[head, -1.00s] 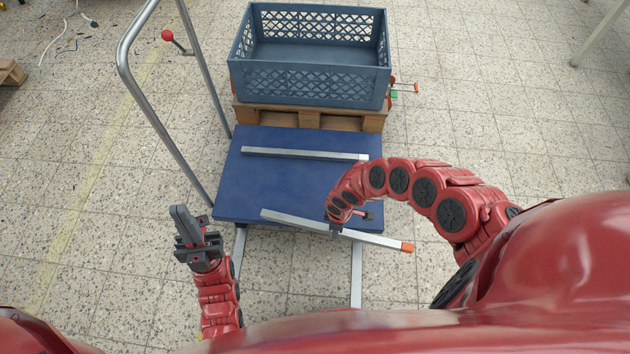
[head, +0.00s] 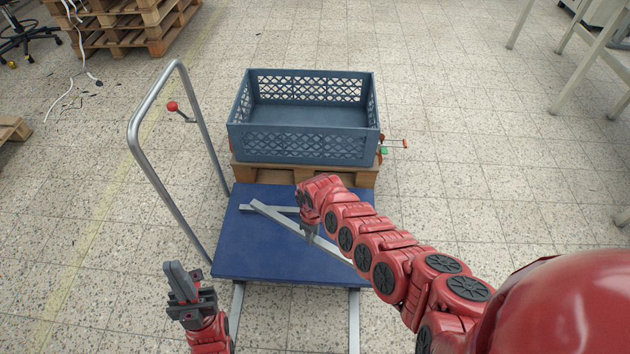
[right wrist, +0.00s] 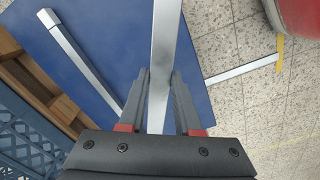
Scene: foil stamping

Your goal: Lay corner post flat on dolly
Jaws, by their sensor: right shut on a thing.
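The blue dolly (head: 232,258) with its bent metal handle stands ahead of me. My right gripper (head: 309,236) is shut on a grey corner post (head: 273,215) over the deck. The held post slants in the head view, its right end hidden by my arm; in the right wrist view it runs up between the fingers (right wrist: 160,100). Its exact height above the deck is unclear. A second post (right wrist: 80,65) lies on the deck toward the crate, and the held post crosses over it in the head view. My left gripper (head: 180,290) is left of the dolly's front, apart from the posts.
A blue-grey crate (head: 300,146) sits on a wooden pallet (head: 250,174) just behind the dolly. A red-knobbed lever (head: 173,106) is by the handle. Metal bars (head: 354,325) run from the dolly's front toward me. The deck's front left is clear.

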